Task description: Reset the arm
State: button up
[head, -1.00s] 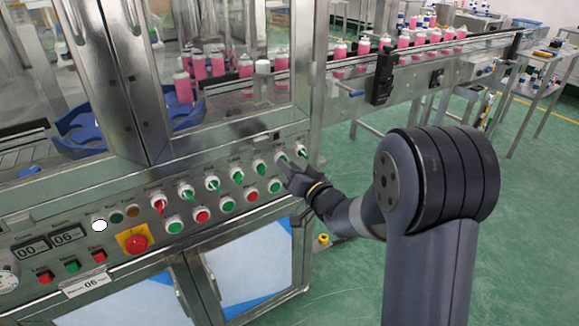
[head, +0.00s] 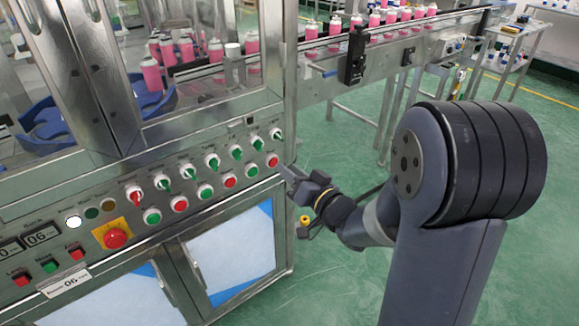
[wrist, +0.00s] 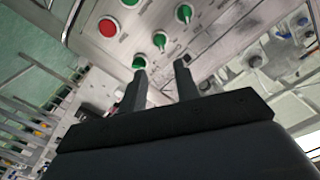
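My gripper (head: 292,174) is in front of the right end of the machine's control panel (head: 110,205), below and to the right of the last switches. In the wrist view its two dark fingers (wrist: 161,82) stand apart with nothing between them. The panel's green and red buttons and switches (wrist: 160,40) show beyond the fingertips, apart from them. The arm reaches in from the right of the head view, with its wrist bent toward the panel.
A conveyor (head: 400,35) with several pink cans runs off to the upper right. A red emergency stop (head: 115,238) on a yellow plate sits on the panel's left part. Cabinet doors (head: 235,255) are below.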

aim_at(262, 147)
jog(key=x, duration=1.1)
jog(key=shift+s, duration=0.15)
jog(key=shift+d, duration=0.1)
